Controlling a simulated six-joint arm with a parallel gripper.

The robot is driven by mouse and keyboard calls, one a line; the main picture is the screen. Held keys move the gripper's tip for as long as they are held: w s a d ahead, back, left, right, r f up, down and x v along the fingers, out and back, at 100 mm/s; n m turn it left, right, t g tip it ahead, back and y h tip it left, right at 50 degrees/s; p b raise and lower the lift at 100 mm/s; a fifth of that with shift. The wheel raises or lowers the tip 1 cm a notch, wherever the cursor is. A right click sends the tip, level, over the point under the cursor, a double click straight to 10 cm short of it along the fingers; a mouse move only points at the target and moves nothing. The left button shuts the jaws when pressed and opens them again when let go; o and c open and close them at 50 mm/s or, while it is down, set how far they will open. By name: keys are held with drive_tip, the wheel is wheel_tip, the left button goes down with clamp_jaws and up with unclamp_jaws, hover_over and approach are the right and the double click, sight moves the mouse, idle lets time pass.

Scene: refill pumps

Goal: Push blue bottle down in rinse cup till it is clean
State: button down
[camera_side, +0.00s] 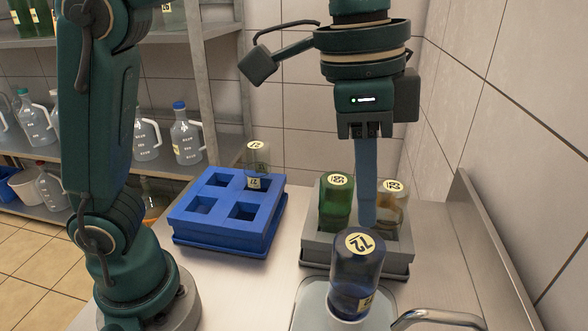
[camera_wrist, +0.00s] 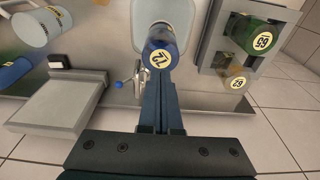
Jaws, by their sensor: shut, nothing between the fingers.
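The blue bottle (camera_side: 356,272) stands upside down in the white rinse cup (camera_side: 346,317), its base with a yellow label marked 72 facing up. It also shows in the wrist view (camera_wrist: 160,58). My gripper (camera_side: 367,222) points straight down, its long blue-grey fingers shut with nothing between them. In the side view the fingertips are behind and just above the bottle's top. In the wrist view the fingertips (camera_wrist: 158,80) appear close to the bottle's base; I cannot tell whether they touch it. The bottle's neck is hidden inside the cup.
A grey crate (camera_side: 318,245) behind the cup holds a green bottle (camera_side: 336,203) and a clear amber-tinted bottle (camera_side: 391,205). A blue crate (camera_side: 215,218) at left holds a clear bottle (camera_side: 258,165). A metal tap (camera_side: 430,317) is right of the cup. A wall stands at right.

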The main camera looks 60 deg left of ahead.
sight(361, 243)
idle(0.3)
drive_tip(key=shift+f, duration=2.6)
drive_tip(key=shift+r, duration=2.6)
drive_tip(key=shift+r, duration=0.1)
drive_tip(key=shift+r, duration=2.4)
drive_tip(key=shift+w, duration=0.1)
